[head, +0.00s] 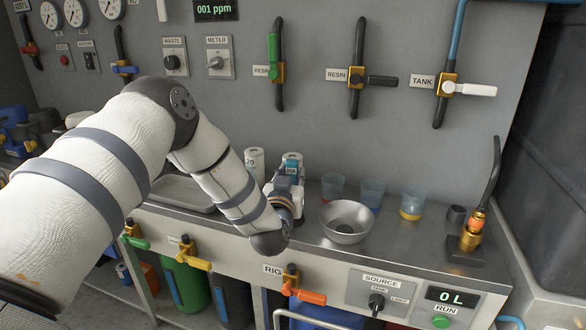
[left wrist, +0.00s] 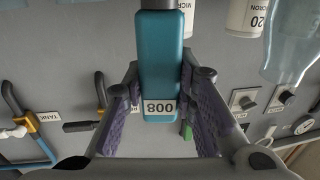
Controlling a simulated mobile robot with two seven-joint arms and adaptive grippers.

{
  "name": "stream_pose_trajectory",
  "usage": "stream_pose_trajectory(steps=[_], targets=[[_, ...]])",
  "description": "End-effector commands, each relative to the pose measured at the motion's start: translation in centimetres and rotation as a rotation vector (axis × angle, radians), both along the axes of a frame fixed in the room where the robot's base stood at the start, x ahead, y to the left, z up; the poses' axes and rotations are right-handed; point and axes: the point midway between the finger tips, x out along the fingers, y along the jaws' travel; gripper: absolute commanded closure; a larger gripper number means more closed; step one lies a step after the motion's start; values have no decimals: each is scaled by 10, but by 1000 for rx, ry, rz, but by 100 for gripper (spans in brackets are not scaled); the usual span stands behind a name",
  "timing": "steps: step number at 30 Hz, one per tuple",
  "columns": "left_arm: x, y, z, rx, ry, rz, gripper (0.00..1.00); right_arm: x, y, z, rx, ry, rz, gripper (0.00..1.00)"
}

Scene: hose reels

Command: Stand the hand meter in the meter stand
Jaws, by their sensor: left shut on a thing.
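The hand meter (left wrist: 160,62) is a teal block with a white label reading 008, upside down in the left wrist view. My left gripper (left wrist: 163,92) is shut on it, with a purple-padded finger on each side. In the head view my left gripper (head: 289,184) is over the back of the steel bench, behind and left of the metal bowl, and mostly hides the meter. The meter stand is not clearly identifiable; a small dark cup (head: 456,215) stands at the bench's right and may be it. My right gripper is not in view.
White cartridges (head: 255,161) stand at the back by my gripper. A metal bowl (head: 345,234) and beakers (head: 371,192) stand to the right. A brass fitting with a hose (head: 473,232) stands at the far right. A shallow tray (head: 178,193) lies left. Valve handles stick out below the bench edge.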

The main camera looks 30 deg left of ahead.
Motion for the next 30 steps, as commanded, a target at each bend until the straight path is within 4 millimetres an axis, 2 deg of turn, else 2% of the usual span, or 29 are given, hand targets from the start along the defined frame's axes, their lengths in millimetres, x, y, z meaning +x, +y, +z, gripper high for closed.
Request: stream_pose_trajectory(steps=[9, 10, 12, 13, 23, 26, 30], targets=[[0, 0, 0, 0, -3, 0, 100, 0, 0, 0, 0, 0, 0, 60], [0, 0, 0, 0, -3, 0, 70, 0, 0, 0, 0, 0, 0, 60], [0, 0, 0, 1, -3, 0, 54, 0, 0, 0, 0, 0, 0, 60], [0, 0, 0, 1, -3, 0, 51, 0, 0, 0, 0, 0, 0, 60], [-4, -2, -1, 0, -1, 0, 51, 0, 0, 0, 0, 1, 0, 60], [-20, -9, -2, -1, 3, -2, 51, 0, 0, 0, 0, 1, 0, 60], [-57, -25, -2, 0, 3, -3, 51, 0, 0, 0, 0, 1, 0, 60]])
